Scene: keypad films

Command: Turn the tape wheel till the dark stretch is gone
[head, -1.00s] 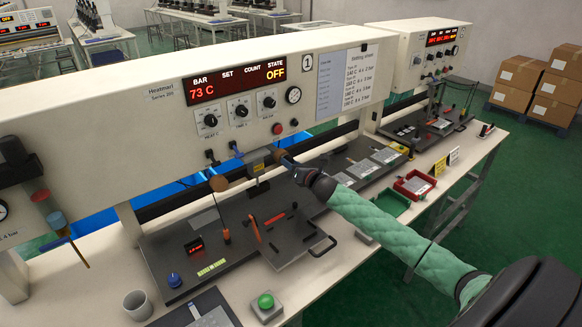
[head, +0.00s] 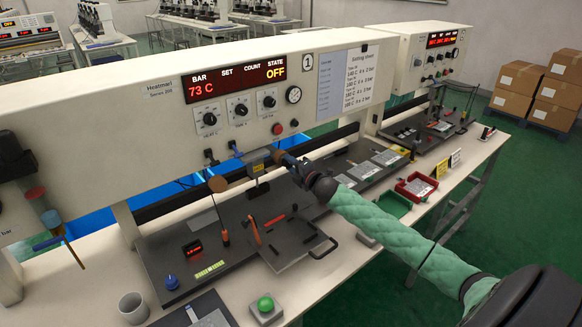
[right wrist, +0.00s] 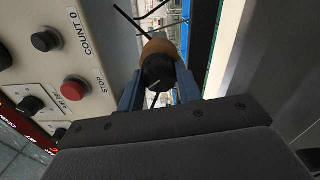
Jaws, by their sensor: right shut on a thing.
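The tape wheel (right wrist: 158,55) is a brown roll with a dark hub (right wrist: 157,72) bearing a short white mark, seen in the right wrist view. My right gripper (right wrist: 159,85) has its two blue fingers on either side of the hub and is shut on it. In the head view, my right gripper (head: 284,157) is at the right end of the heating head, and its hand partly hides the wheel. A second brown roll (head: 218,183) is at the head's left end. I cannot make out a dark stretch of tape. My left gripper is not in view.
The white press housing (head: 130,120) spans just behind the wheel; its display reads 73 C and OFF. Below lies a dark base plate (head: 180,250) with a hinged, handled plate (head: 290,250). A green button box (head: 265,307) and a cup (head: 133,307) stand in front.

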